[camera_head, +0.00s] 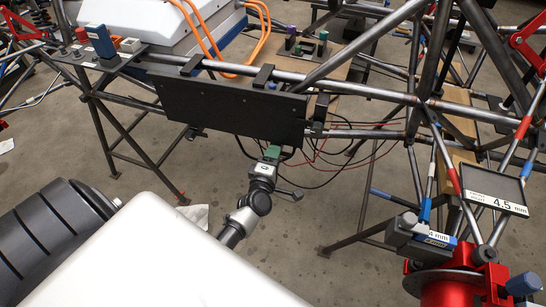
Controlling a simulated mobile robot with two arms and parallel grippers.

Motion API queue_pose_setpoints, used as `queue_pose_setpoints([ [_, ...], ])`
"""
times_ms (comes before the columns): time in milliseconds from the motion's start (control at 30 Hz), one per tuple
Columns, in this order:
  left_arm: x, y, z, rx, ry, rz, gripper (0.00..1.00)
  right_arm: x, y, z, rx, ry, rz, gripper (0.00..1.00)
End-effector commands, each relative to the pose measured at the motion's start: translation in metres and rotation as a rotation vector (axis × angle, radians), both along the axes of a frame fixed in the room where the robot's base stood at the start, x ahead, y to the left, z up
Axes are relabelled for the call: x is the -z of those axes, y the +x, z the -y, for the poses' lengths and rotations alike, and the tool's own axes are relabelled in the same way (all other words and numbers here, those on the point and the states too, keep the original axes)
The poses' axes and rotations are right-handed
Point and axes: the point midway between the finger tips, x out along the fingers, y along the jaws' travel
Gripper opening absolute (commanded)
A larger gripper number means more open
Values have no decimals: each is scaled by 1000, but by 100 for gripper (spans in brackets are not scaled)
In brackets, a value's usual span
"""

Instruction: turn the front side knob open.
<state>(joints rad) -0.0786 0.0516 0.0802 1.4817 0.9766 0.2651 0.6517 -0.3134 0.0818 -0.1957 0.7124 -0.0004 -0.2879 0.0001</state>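My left gripper (272,156) is just below the lower right part of a black panel (220,108) on the tube chassis. A small green part (273,151) shows at its tip, up against or very near the panel's lower edge. I cannot tell whether that green part is a fingertip or something on the chassis. No knob can be made out clearly there; the gripper or panel may hide it. The gripper's finger opening is too small to read. My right gripper is not in view.
Dark chassis tubes (363,92) run behind and beside the panel. Black and red cables (335,160) hang right of the gripper. A red fixture (450,285) and a "4.5 mm" sign (493,190) stand at the right. Bare floor (325,225) lies below the gripper.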

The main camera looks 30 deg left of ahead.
Motion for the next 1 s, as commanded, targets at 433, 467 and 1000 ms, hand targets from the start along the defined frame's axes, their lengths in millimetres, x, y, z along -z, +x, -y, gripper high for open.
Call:
queue_pose_setpoints([
  [433, 0, -6, 2, 0, -3, 0, 58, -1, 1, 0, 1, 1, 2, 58],
  [467, 1, -10, 3, 0, -3, -1, 58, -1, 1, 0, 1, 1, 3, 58],
  [1000, 1, -97, 30, 0, -2, -1, 58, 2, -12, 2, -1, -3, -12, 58],
])
